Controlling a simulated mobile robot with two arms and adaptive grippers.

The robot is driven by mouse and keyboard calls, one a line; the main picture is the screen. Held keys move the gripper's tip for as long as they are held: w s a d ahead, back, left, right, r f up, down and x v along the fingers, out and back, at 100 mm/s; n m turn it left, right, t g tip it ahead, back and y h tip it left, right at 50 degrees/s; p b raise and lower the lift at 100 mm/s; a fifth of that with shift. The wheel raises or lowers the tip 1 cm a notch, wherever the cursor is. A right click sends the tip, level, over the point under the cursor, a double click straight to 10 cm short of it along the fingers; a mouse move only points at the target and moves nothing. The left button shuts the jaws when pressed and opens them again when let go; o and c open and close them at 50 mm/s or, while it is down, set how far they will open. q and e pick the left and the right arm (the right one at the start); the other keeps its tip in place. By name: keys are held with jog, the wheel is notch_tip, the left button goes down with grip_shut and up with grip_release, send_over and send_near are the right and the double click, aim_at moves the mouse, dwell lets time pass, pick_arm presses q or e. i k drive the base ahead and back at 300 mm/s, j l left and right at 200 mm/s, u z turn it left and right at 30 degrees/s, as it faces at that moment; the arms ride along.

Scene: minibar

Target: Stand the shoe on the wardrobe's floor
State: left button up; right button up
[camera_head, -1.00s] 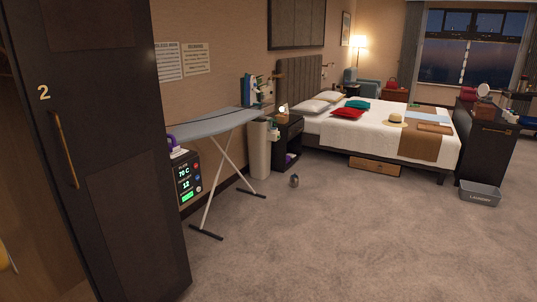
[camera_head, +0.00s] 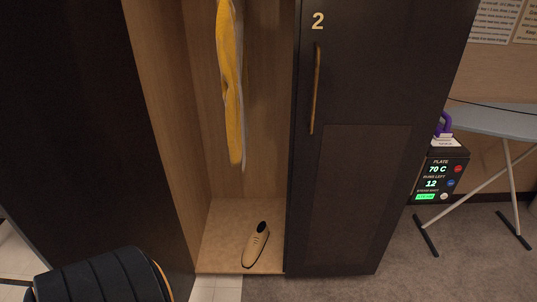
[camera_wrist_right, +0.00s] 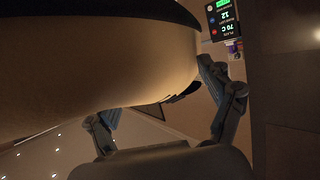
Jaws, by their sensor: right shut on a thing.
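One tan shoe (camera_head: 256,245) stands upright on the floor of the open wardrobe (camera_head: 218,240), towards its right side, with one end near the front edge. In the right wrist view my right gripper (camera_wrist_right: 165,112) is shut on a large, smooth tan thing with a dark edge, which looks like a second shoe (camera_wrist_right: 100,62). It fills the upper left of that view, and its far part is cut off. My right gripper is outside the head view. My left gripper is not in view.
A yellow garment (camera_head: 231,85) hangs above the wardrobe floor. The dark door marked 2 (camera_head: 365,140) closes off the right. Wardrobe floor left of the standing shoe is free. An ironing board (camera_head: 500,120) and a lit control panel (camera_head: 436,182) stand further right.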

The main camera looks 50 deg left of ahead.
aim_at(227, 248)
jog(key=i+j, duration=0.1)
jog(key=i, duration=0.25)
jog(key=i+z, duration=0.1)
jog(key=z, duration=0.3)
jog(key=j+z, duration=0.1)
jog(key=z, duration=0.25)
jog(key=i+j+z, duration=0.1)
jog(key=z, duration=0.3)
jog(key=j+z, duration=0.15)
jog(key=z, duration=0.2)
jog(key=j+z, duration=0.15)
jog(key=z, duration=0.65)
jog(key=j+z, duration=0.2)
jog(key=z, duration=0.55)
jog(key=j+z, duration=0.15)
jog(key=z, duration=0.65)
jog(key=k+z, duration=0.1)
jog(key=z, duration=0.7)
jog(key=k+j+z, duration=0.1)
jog(key=z, duration=0.65)
jog(key=k+z, duration=0.15)
jog(key=z, duration=0.65)
jog(key=l+z, duration=0.1)
jog(key=z, duration=0.65)
jog(key=k+l+z, duration=0.1)
jog(key=z, duration=0.7)
